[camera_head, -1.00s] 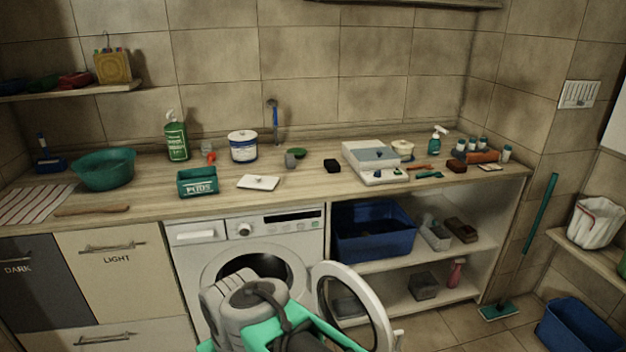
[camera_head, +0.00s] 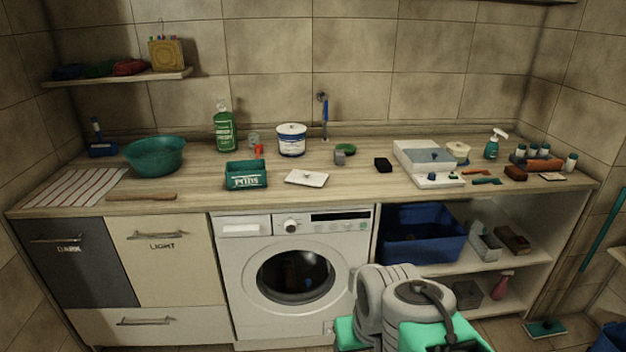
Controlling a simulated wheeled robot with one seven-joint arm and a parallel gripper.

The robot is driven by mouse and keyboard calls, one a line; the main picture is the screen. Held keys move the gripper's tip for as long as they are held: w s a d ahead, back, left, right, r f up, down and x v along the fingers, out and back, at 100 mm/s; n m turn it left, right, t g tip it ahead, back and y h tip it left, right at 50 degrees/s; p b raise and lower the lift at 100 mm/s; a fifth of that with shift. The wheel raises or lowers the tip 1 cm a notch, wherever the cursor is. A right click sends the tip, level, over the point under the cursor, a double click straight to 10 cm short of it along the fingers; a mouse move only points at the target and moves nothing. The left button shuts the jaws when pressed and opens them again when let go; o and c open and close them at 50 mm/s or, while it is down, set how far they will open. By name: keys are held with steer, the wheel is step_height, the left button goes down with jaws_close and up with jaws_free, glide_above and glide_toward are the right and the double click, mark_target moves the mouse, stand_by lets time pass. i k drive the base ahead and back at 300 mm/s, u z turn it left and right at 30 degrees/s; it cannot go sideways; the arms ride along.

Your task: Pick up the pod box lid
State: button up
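The pod box lid appears to be a flat white plate (camera_head: 306,178) with a small raised spot on top. It lies on the wooden counter (camera_head: 375,188) near the front edge. The teal box marked PODS (camera_head: 246,175) stands just left of it, apart from it, with its top open. Only my grey and teal arm shows at the bottom, right of centre, below the counter. My gripper's fingers are not in view, so their state is hidden.
A black block (camera_head: 383,165) and a white tray unit (camera_head: 428,163) are to the right. The washing machine (camera_head: 290,270) is below; my arm hides the area to its right.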

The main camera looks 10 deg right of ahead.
mark_target(316, 179)
steer(key=z, duration=0.15)
steer(key=i, duration=1.1)
steer(key=u, duration=0.7)
steer(key=i, duration=0.7)
steer(key=u, duration=0.5)
